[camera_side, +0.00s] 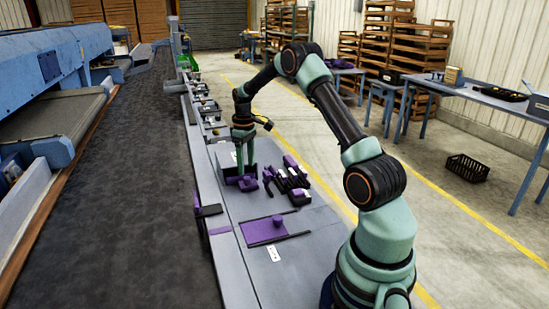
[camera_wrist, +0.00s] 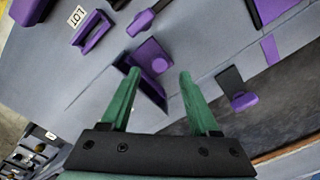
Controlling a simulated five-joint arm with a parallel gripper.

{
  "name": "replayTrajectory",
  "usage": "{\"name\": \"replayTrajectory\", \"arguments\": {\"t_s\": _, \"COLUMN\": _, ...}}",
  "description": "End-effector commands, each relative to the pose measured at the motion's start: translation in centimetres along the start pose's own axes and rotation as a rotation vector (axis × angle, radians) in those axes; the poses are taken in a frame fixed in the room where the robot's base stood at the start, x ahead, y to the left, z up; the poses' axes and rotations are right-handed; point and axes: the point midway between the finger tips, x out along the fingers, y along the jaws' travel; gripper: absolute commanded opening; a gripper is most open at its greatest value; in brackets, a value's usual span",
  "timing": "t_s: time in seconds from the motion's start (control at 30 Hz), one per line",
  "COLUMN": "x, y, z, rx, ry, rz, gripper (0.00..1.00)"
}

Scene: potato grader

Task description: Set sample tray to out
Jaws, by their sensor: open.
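My gripper (camera_side: 246,174) points down over the grey bench in the side view, its two green fingers close to a dark box-like part with a purple front (camera_side: 243,183). In the wrist view my gripper (camera_wrist: 160,72) is open, with the fingers well apart. A purple block with a round knob (camera_wrist: 150,55) and a dark slot or recess beside it lie ahead, between the fingertips; the left finger hides part of it. Nothing is seen held. This may be the sample tray; no label confirms it. I cannot tell whether the fingers touch it.
Several purple and black parts (camera_side: 286,180) stand to the right of my gripper. A black and purple lever (camera_side: 208,211) sticks out at the bench's left edge. A dark belt (camera_side: 110,200) runs alongside.

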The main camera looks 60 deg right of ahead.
Motion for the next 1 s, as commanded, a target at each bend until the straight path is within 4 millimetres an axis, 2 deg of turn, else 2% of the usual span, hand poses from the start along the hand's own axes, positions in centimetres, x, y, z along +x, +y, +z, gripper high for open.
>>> {"name": "replayTrajectory", "arguments": {"t_s": 0.1, "x": 2.0, "y": 0.0, "z": 0.0, "rx": 0.000, "ry": -0.002, "rz": -0.001, "gripper": 0.62}}
{"name": "replayTrajectory", "arguments": {"t_s": 0.3, "x": 4.0, "y": 0.0, "z": 0.0, "rx": 0.000, "ry": -0.001, "rz": 0.000, "gripper": 0.62}}
{"name": "replayTrajectory", "arguments": {"t_s": 0.67, "x": 4.4, "y": 0.0, "z": 0.0, "rx": 0.000, "ry": 0.002, "rz": 0.001, "gripper": 0.62}}
{"name": "replayTrajectory", "arguments": {"t_s": 0.77, "x": 4.4, "y": 0.0, "z": 0.0, "rx": 0.000, "ry": 0.001, "rz": 0.001, "gripper": 0.27}}
{"name": "replayTrajectory", "arguments": {"t_s": 0.83, "x": 4.4, "y": 0.0, "z": 0.0, "rx": 0.000, "ry": 0.001, "rz": 0.001, "gripper": 0.01}}
{"name": "replayTrajectory", "arguments": {"t_s": 1.0, "x": 4.4, "y": 0.0, "z": 0.0, "rx": 0.000, "ry": 0.001, "rz": 0.001, "gripper": 0.00}}
